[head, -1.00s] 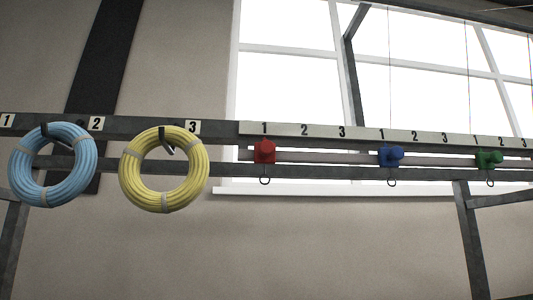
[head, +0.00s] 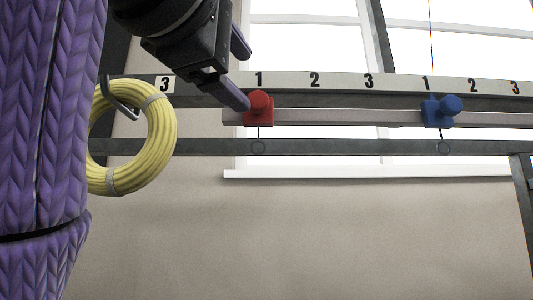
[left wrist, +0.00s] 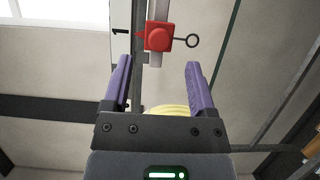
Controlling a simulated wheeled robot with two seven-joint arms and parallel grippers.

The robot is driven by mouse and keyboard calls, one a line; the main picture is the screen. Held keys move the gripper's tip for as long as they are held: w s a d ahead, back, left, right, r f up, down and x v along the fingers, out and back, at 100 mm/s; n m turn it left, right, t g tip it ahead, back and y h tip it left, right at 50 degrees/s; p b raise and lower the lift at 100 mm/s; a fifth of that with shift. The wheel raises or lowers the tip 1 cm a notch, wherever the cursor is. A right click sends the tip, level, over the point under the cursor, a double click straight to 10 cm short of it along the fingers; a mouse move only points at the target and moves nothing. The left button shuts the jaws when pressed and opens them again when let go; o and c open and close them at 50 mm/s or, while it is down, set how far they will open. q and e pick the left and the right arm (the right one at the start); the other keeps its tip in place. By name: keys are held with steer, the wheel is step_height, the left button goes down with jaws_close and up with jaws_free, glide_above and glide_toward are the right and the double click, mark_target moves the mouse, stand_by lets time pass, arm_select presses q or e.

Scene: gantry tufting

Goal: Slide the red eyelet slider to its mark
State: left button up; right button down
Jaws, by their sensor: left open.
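The red eyelet slider (head: 258,107) sits on the pale rail (head: 340,117), below the number 1 of the label strip (head: 340,82). Its wire eyelet hangs beneath it. My left gripper (head: 246,80) is open and empty, just left of and above the slider's knob, with one fingertip close to the slider's left side. In the left wrist view the slider (left wrist: 160,38) appears beyond and between the tips of the open fingers (left wrist: 157,68), with its eyelet to the right. Whether a finger touches it I cannot tell. Which number is its mark does not show.
The blue slider (head: 440,110) sits farther right on the rail under another 1. A yellow coil (head: 160,150) hangs left, partly behind my purple arm. A dark lower beam (head: 330,147) runs below the rail. The rail between the red and blue sliders is clear.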

mark_target(255, 101)
arm_select(q)
steer(key=shift+w+d+r+p, duration=0.15)
steer(key=shift+w+d+p, duration=0.1)
steer(key=shift+w, duration=0.15)
steer(key=shift+w+d+r+p, duration=0.15)
steer(key=shift+w+p, duration=0.05)
steer(key=shift+w, duration=0.2)
steer(key=shift+w+d+p, duration=0.1)
steer(key=shift+w+p, duration=0.3)
steer(key=shift+w, duration=0.7)
steer(key=w, duration=0.2)
steer(key=w+p, duration=0.1)
steer(key=shift+d+f, duration=0.3)
steer(key=shift+d, duration=0.25)
steer(key=shift+s, duration=0.2)
steer(key=shift+w, duration=0.2)
steer(key=c, duration=0.4)
steer(key=shift+f, duration=0.1)
jaws_close()
arm_select(e)
steer(key=r, duration=0.2)
steer(key=a+r, duration=0.1)
steer(key=shift+s+r, duration=0.1)
steer(key=shift+s, duration=0.3)
